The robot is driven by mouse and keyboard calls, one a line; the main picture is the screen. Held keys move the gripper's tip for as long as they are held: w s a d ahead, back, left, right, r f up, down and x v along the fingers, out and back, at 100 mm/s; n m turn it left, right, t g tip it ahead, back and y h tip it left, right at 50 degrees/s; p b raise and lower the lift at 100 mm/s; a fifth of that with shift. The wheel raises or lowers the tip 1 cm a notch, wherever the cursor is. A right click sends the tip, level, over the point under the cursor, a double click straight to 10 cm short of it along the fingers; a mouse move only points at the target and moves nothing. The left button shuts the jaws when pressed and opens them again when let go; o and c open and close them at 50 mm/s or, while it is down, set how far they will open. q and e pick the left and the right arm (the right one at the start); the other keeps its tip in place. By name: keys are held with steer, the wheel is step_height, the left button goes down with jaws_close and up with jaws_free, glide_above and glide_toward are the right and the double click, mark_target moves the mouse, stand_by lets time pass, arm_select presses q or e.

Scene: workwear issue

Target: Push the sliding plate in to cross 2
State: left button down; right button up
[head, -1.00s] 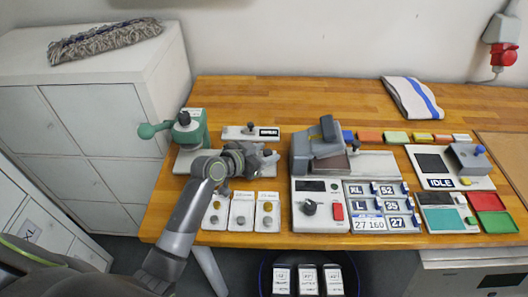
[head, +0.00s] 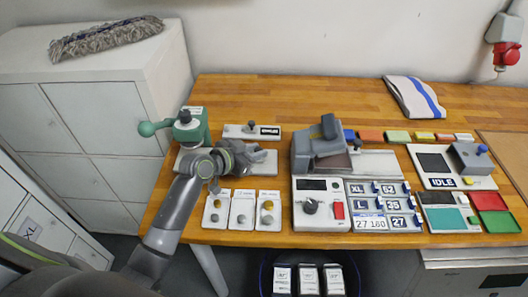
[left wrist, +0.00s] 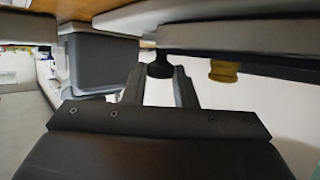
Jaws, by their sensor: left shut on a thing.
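My left gripper (head: 256,156) lies low over this plate, to the right of the green press. In the left wrist view its two grey fingers are shut on a small black knob (left wrist: 159,68). Any cross marks are hidden or too small to read. My right gripper is out of view.
A small panel (head: 240,131) with a dark knob lies behind my gripper. White cards (head: 242,222) with round pieces lie in front. A grey machine (head: 316,152) stands to the right. The back of the bench is largely clear.

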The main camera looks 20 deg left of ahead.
arm_select(q)
steer(key=shift+s+a, duration=0.3)
steer(key=shift+a, duration=0.55)
steer(key=c, duration=1.2)
jaws_free()
steer(key=shift+o, duration=0.2)
steer(key=shift+s+a+r, duration=0.15)
steer(key=shift+s+a, duration=0.05)
steer(key=shift+s, duration=0.2)
steer(key=b+v, duration=0.1)
steer(key=v, duration=1.5)
steer(key=shift+b, duration=0.35)
